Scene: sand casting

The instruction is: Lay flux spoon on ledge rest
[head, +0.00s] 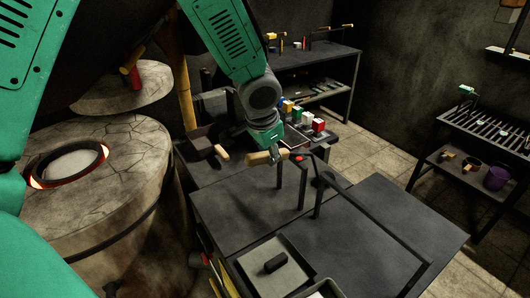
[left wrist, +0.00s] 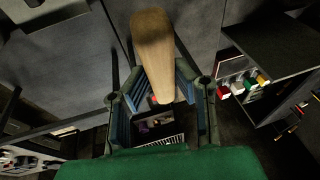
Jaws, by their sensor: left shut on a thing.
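My left gripper (head: 275,150) is shut on the pale wooden handle (head: 262,158) of the flux spoon, above the dark table. In the left wrist view the handle (left wrist: 152,50) lies between the two fingers of my left gripper (left wrist: 160,98). Beyond the handle, a red spot (head: 298,157) and dark metal show at the right; the spoon's far end cannot be told apart from the dark stand. Dark upright posts (head: 303,187), perhaps the ledge rest, stand just below and right of the gripper. Contact between spoon and posts cannot be told. My right gripper is out of view.
A round furnace (head: 110,185) with a glowing opening stands at the left. Several coloured blocks (head: 318,125) and a small wooden-handled pan (head: 203,142) lie behind the gripper. A grey tray (head: 290,285) is at the front. The table's right part (head: 400,215) is mostly clear.

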